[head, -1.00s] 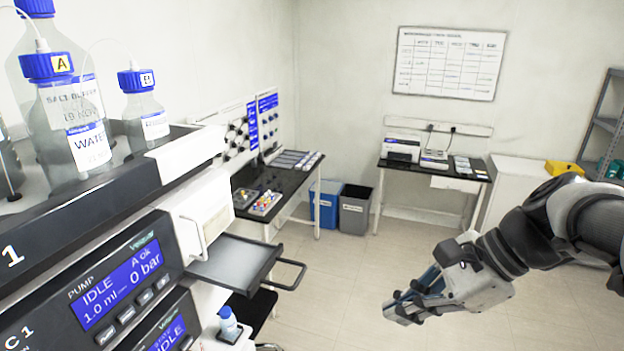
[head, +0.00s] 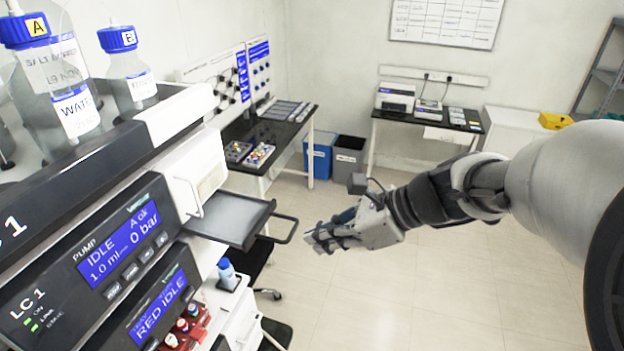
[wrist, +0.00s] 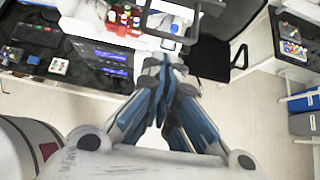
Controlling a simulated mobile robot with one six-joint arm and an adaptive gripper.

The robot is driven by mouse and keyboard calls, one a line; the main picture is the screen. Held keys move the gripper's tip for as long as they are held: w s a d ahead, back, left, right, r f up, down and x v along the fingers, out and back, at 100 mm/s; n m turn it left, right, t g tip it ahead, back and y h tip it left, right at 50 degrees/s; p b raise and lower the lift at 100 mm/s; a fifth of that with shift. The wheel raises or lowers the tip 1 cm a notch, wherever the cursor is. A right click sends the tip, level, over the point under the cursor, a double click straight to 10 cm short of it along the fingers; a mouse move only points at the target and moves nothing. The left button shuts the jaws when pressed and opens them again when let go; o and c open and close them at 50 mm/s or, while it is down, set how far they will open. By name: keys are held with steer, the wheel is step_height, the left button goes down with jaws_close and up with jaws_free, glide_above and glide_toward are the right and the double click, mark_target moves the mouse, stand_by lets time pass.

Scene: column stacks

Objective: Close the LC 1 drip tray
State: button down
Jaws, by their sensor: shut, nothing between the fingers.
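The LC 1 drip tray (head: 226,217) is a dark, flat tray pulled out from the LC 1 stack (head: 105,262), with a dark loop handle (head: 283,229) at its outer end. My gripper (head: 312,240) is shut and empty. In the head view it is just right of the handle, with a small gap in the picture; I cannot tell the depth. In the wrist view my gripper (wrist: 172,62) points toward the stack, and the handle (wrist: 238,62) shows near its fingertips. The tray's inner end is hidden by the stack's white housing.
Bottles (head: 128,70) stand on top of the stack. A small blue-capped bottle (head: 226,270) and red-held vials (head: 185,330) sit below the tray. A black bench (head: 262,132), blue bin (head: 318,160) and grey bin (head: 348,157) are behind. The floor to the right is clear.

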steer(key=shift+w+a+r, duration=0.1)
steer(key=shift+w+a, duration=0.15)
steer(key=shift+a, duration=0.35)
steer(key=shift+a, duration=0.1)
